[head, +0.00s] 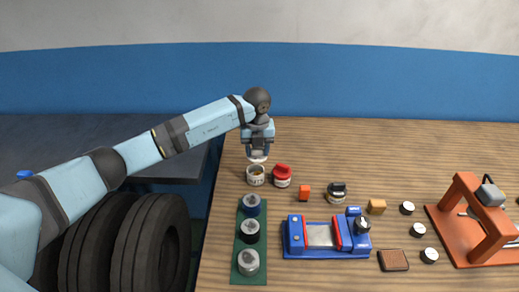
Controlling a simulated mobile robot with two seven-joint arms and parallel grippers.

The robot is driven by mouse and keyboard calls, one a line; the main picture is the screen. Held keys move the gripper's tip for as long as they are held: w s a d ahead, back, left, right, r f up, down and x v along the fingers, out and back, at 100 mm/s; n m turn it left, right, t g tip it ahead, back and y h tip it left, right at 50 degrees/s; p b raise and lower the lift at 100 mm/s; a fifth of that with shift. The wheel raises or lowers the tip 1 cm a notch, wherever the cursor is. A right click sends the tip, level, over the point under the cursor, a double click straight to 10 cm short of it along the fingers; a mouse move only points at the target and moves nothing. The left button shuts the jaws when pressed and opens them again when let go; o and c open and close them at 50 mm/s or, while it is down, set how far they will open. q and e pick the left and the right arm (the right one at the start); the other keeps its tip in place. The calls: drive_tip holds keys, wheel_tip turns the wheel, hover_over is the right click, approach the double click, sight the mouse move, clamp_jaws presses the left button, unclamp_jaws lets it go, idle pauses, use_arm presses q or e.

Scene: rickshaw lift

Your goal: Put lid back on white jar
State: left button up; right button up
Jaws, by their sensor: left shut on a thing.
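The white jar (255,176) stands open on the wooden table, upright, with something orange-brown showing inside. My left gripper (257,154) is directly above it, pointing down. It is shut on a white lid (258,158), which is held a little above the jar's mouth and seems apart from it. The lid is partly hidden by the fingers. My right gripper does not show.
A red-lidded jar (282,175) stands close to the right of the white jar. A green tray (239,277) with several round pieces, a blue vise (327,251), a black-lidded jar (337,193) and an orange press (466,222) stand nearer or further right.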

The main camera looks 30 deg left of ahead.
sight(255, 156)
use_arm(q)
drive_tip(key=n, duration=0.3)
drive_tip(key=a+n, duration=0.1)
drive_tip(key=shift+w+n, duration=0.35)
drive_tip(key=shift+n, duration=0.35)
drive_tip(key=shift+f+b, duration=1.2)
drive_tip(key=shift+f, duration=1.15)
drive_tip(key=shift+f+b, duration=0.55)
drive_tip(key=shift+f, duration=0.3)
drive_tip(key=shift+p, duration=0.3)
drive_tip(key=shift+f, duration=0.15)
